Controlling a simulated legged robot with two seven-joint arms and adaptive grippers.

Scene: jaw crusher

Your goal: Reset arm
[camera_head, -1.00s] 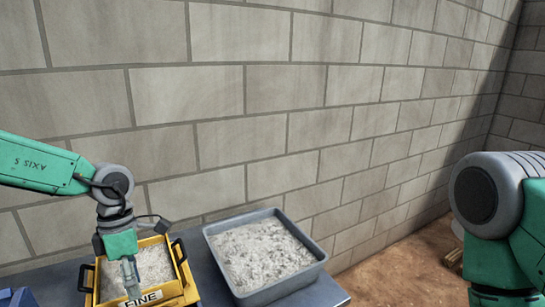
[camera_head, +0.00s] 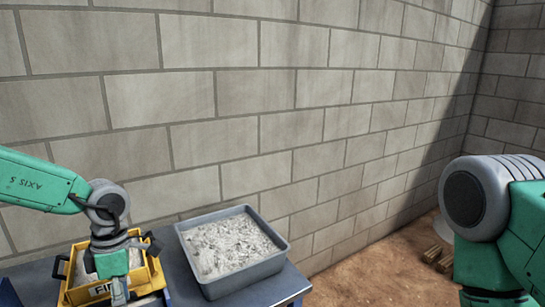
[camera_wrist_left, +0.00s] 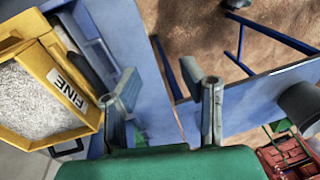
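My left gripper (camera_head: 119,292) is low at the front edge of the yellow box (camera_head: 153,272) labelled FINE, covering part of the label. In the left wrist view the two fingers of the left gripper (camera_wrist_left: 168,92) stand apart with nothing between them. There the yellow box (camera_wrist_left: 85,118), holding pale grey grains, lies to the left of the fingers, and they look clear of it. My right arm enters at the right edge of the head view, with its gripper out of sight.
A grey tray (camera_head: 240,273) of pale crushed material stands right of the box on a blue-grey table (camera_head: 278,288). A block wall (camera_head: 290,110) rises behind. Brown dirt floor (camera_head: 375,265) lies to the right. A red object (camera_wrist_left: 285,155) shows low right in the wrist view.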

